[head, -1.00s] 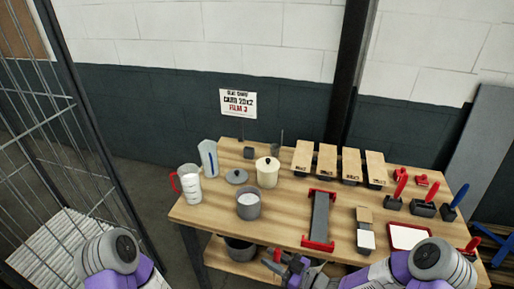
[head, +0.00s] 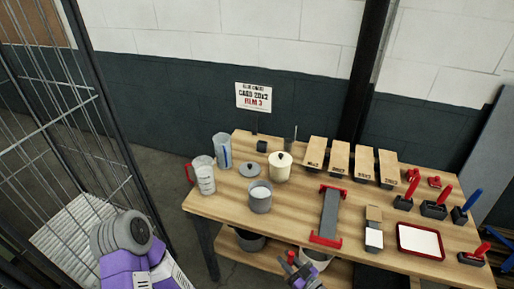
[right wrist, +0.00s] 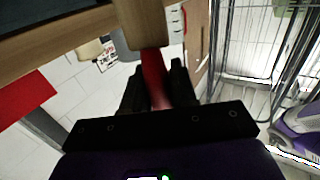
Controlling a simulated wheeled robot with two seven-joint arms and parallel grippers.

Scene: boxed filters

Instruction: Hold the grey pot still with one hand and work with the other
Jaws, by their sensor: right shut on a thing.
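The grey pot (head: 261,201) stands upright on the wooden table, open, with pale contents. Its likely grey lid (head: 250,171) lies flat behind it. My right gripper (head: 294,267) is low at the table's front edge, in front of the pot and apart from it.
A cream lidded pot (head: 279,169), a red-handled jug (head: 204,177) and a clear pitcher (head: 222,152) stand near the grey pot. A red-ended grey rack (head: 329,215) is to the right. Several boxes (head: 339,160) line the back. A wire cage (head: 60,130) stands at left.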

